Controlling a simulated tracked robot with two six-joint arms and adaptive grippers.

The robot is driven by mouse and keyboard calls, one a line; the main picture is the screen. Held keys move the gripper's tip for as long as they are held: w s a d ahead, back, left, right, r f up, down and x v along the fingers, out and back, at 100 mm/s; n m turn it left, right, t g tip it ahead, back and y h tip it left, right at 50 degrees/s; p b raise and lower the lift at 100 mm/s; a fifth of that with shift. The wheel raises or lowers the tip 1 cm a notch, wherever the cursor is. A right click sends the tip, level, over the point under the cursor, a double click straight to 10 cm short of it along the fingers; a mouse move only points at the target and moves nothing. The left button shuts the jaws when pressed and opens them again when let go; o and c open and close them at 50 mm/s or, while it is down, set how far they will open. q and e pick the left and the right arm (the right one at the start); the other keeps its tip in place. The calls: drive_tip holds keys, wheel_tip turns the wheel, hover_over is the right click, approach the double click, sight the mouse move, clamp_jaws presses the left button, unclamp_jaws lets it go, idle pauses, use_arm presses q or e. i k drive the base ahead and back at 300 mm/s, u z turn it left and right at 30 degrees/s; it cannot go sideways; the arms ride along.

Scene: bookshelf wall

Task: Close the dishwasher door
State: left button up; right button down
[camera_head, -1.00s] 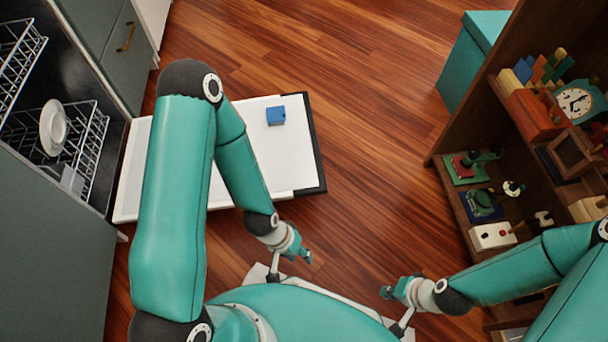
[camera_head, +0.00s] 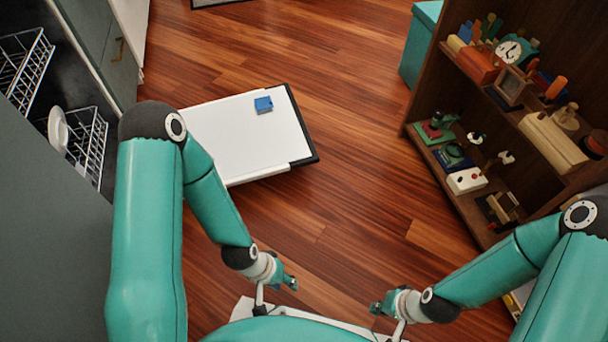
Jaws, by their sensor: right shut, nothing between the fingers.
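The dishwasher door (camera_head: 245,145) hangs open and flat, low over the floor, its white inner face up. A blue box-shaped part (camera_head: 264,104) sits on that face. The dishwasher's dark opening at the left holds wire racks (camera_head: 92,140) and a white plate (camera_head: 58,130). My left arm hides the door's left end. My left gripper (camera_head: 291,284) is in front of my body, clear of the door; its fingers are too small to judge. My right gripper (camera_head: 376,307) is shut and empty, farther right and apart from the door.
A wooden bookshelf (camera_head: 448,190) with toys and a clock (camera_head: 510,50) stands at the right. A teal box (camera_head: 420,45) is beside it at the back. Grey cabinets (camera_head: 50,230) line the left. Wooden floor (camera_head: 345,120) between door and shelf is clear.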

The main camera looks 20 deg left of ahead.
sight(245, 143)
drive_tip(key=u, duration=0.35)
drive_tip(key=k, duration=0.2)
drive_tip(key=u, duration=0.4)
drive_tip(key=i, duration=0.7)
drive_tip(key=u, duration=0.2)
